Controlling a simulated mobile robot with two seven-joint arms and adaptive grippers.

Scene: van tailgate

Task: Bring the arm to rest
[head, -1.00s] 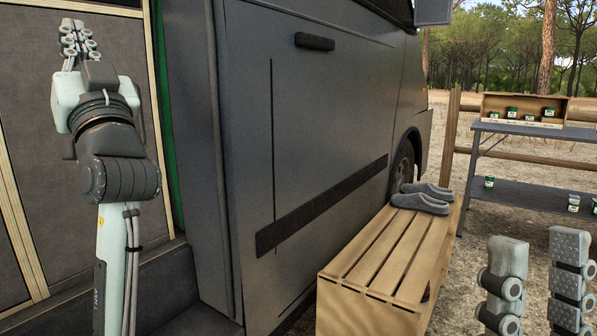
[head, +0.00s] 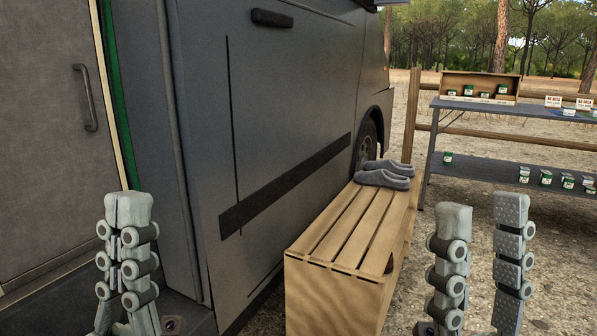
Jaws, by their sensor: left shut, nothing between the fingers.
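My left gripper (head: 128,207) is at the lower left of the head view. Its two fingers point up and are pressed together, with nothing between them. My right gripper (head: 480,215) is at the lower right, fingers also pointing up. Its fingers stand apart and only ground shows between them. Neither gripper is seen touching anything. Most of both arms is out of view.
The grey van (head: 290,110) and a door with a handle (head: 91,97) fill the left. A slatted wooden bench (head: 335,290) bearing grey slippers (head: 383,178) stands between the grippers. A shelf table (head: 500,166) with small tins is at the back right.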

